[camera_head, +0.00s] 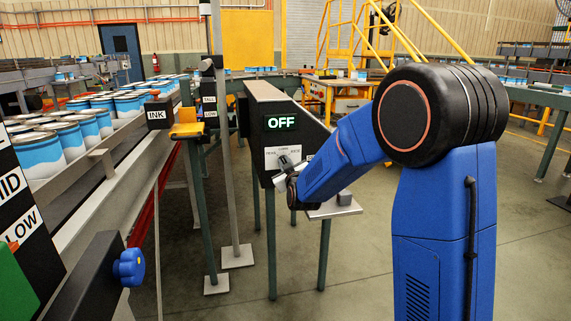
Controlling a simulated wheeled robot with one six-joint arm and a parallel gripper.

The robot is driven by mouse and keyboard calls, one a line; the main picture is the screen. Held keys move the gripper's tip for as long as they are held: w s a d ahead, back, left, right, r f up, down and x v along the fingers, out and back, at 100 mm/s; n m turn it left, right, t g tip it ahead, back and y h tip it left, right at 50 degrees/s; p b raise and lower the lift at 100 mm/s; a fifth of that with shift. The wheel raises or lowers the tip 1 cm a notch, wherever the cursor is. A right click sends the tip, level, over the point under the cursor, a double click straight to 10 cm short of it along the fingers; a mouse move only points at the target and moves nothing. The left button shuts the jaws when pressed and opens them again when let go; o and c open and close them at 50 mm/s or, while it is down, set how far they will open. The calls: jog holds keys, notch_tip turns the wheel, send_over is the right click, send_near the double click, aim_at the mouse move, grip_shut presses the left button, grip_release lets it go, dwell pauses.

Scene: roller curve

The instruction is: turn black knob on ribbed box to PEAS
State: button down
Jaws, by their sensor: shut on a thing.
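A dark box on legs with a sloped side (262,100) stands at the middle. It has a lit display (281,122) reading OFF and a pale label plate (272,158), whose small words I cannot read. Ribs on it do not show clearly. My gripper (281,174) is at the box's front, just below the label plate. It is shut on the knob there, which is mostly hidden by the gripper and wrist. I cannot tell where the knob points.
A conveyor carrying several blue-and-white cans (90,120) runs along the left. A blue knob (129,267) sits on a dark panel at lower left. A yellow piece (187,130) on a post and an INK sign (157,115) are left of the box. Floor is clear at lower right.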

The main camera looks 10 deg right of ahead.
jog(key=shift+a+f+n, duration=0.1)
jog(key=shift+n, duration=0.85)
jog(key=shift+a+f+n, duration=0.1)
jog(key=shift+n, duration=0.85)
jog(key=c, duration=1.8)
grip_release()
jog(key=shift+o, duration=0.2)
jog(key=s, duration=1.7)
jog(key=shift+s, duration=0.25)
